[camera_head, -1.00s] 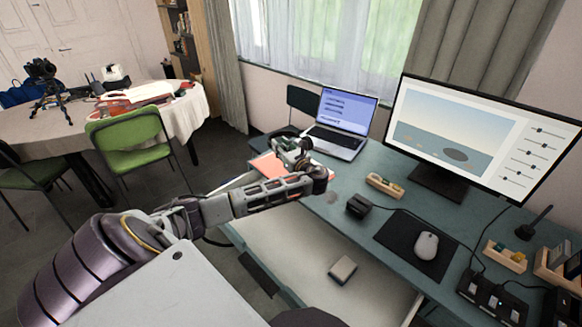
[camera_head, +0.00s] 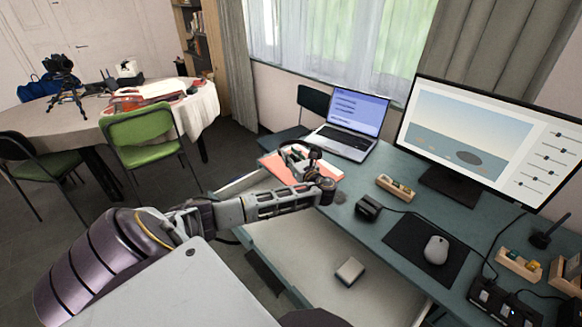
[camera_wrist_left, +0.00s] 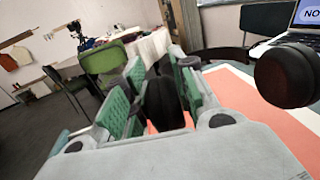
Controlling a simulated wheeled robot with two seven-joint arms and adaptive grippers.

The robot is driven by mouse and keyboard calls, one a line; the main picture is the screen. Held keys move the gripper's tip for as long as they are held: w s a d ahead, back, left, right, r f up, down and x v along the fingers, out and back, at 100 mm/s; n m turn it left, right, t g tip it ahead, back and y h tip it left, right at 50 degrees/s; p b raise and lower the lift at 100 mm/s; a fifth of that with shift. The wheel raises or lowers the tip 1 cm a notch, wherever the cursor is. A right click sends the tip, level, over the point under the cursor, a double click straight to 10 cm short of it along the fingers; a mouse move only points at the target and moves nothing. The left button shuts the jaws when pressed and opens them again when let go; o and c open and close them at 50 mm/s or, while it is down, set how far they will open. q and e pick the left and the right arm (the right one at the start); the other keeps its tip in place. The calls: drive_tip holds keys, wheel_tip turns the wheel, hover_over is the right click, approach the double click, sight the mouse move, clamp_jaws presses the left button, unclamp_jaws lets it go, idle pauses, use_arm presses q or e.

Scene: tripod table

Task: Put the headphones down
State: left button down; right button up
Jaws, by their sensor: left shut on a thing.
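My left gripper (camera_head: 295,156) is over the far left part of the desk, near the laptop. In the left wrist view its green-padded fingers (camera_wrist_left: 150,98) are shut on a black ear cup of the headphones (camera_wrist_left: 162,104). The other dark round ear cup (camera_wrist_left: 288,77) hangs out to the right, over a flat red sheet with a white border. My right gripper is not in view.
The red sheet (camera_head: 272,166) lies on the teal desk (camera_head: 330,222) under the gripper. The laptop (camera_head: 352,125) stands just behind. A black box (camera_head: 369,206), mouse (camera_head: 436,249) and monitor (camera_head: 480,140) are to the right. An open drawer (camera_head: 305,262) lies in front.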

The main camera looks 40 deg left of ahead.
use_arm(q)
drive_tip(key=shift+r, duration=0.1)
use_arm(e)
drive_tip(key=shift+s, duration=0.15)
use_arm(q)
drive_tip(key=shift+f, duration=2.4)
drive_tip(key=c, duration=1.3)
unclamp_jaws()
drive_tip(key=shift+o, duration=0.7)
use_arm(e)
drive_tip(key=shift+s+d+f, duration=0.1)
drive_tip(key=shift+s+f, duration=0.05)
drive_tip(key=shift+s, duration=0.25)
